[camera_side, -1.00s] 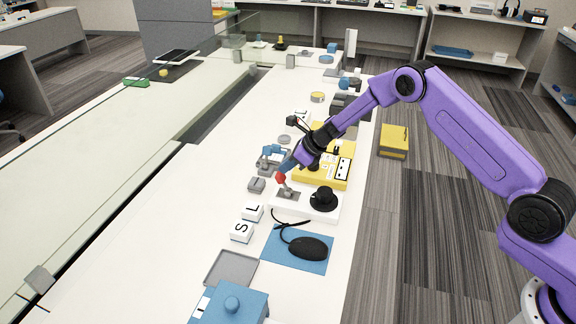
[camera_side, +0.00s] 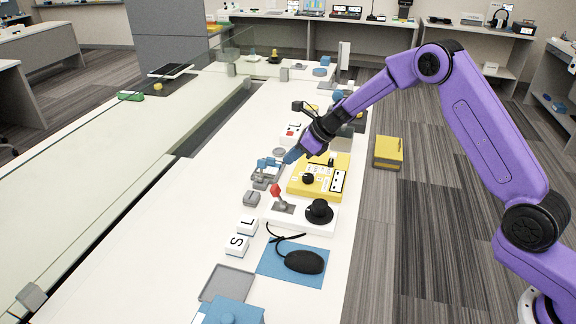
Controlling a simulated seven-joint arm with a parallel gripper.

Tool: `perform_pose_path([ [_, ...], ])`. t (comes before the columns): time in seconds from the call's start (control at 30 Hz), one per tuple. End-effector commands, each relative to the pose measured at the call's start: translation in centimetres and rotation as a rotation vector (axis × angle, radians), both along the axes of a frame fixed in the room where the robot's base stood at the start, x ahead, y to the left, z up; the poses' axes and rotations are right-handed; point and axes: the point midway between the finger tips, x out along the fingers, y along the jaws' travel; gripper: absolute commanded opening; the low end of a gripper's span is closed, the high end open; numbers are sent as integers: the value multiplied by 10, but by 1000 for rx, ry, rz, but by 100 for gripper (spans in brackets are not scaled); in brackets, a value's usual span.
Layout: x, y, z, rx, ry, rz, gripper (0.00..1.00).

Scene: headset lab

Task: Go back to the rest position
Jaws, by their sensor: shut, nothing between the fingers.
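My purple arm reaches in from the right, and my gripper (camera_side: 291,157) hangs over the far half of the white table (camera_side: 190,215). Its blue fingertips are shut and look empty. They are above and beyond a red-tipped lever (camera_side: 275,190), with a clear gap between. The lever stands on a white base beside a black knob (camera_side: 319,211). A yellow panel (camera_side: 331,176) with black knobs lies just right of the gripper. A grey and blue fixture (camera_side: 267,171) is just left of and below the fingertips.
A black mouse (camera_side: 303,261) lies on a blue mat (camera_side: 273,262) nearer the camera, with letter blocks (camera_side: 237,245) and a grey tray (camera_side: 227,284) to its left. A yellow box (camera_side: 388,152) is on the floor at right. Air above the table is open.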

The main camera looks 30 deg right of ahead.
Motion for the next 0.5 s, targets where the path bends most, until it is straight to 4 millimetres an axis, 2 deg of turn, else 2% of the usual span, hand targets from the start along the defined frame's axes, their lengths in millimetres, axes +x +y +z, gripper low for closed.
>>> perform_pose_path([
  [0.13, -2, -2, 7, -1, 1, 0, 0],
  [0.5, -2, -2, 7, -1, 1, 0, 0],
])
